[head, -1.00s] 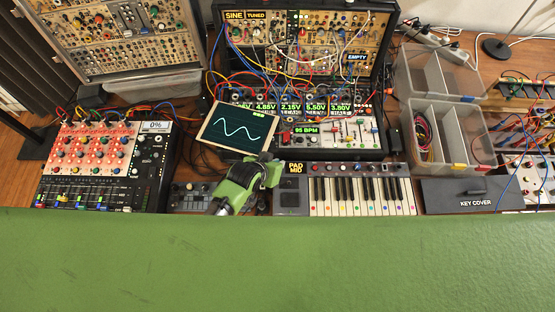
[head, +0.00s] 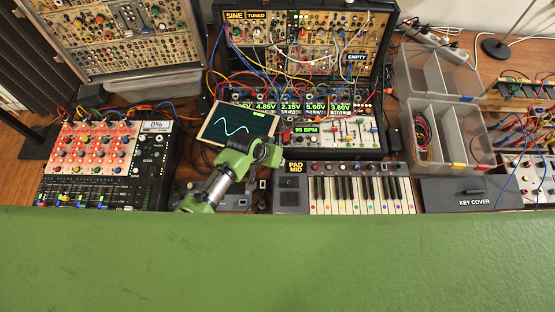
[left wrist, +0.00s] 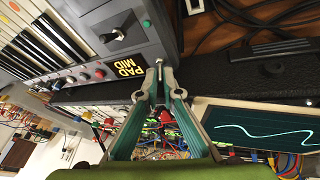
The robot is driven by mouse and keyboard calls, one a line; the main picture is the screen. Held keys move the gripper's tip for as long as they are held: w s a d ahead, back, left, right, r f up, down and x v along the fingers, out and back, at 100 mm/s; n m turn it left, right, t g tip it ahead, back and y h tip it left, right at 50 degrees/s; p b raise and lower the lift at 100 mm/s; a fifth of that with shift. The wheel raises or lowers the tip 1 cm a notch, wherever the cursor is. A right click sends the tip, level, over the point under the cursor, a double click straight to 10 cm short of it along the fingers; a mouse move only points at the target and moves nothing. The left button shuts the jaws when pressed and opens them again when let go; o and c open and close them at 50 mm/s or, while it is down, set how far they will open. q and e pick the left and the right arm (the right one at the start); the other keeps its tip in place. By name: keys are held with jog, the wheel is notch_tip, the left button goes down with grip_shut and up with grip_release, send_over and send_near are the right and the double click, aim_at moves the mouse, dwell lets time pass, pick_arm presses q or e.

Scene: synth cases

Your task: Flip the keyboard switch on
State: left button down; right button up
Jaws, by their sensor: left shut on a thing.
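The keyboard (head: 345,205) stands right of centre in the head view, a dark case with white and black keys and a yellow "PAD MID" label. Its dark end panel also shows at the upper left of the left wrist view (left wrist: 122,52). My left gripper (left wrist: 159,66) has its fingertips together at the keyboard's edge beside the label, shut on the small metallic keyboard switch (left wrist: 159,61). The fingertips mostly hide the switch, so I cannot tell its position. In the head view my left gripper (head: 280,160) is at the keyboard's back left corner. My right gripper is not in view.
A tilted screen with a wave trace (head: 237,124) stands close behind my left gripper. A patched synth case (head: 330,135) is behind the keyboard. A mixer (head: 105,165) is at left. A key cover (head: 465,192) and clear bins (head: 440,130) are at right.

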pick_arm(q)
jog(key=c, duration=2.2)
grip_release()
jog(key=shift+f, duration=0.1)
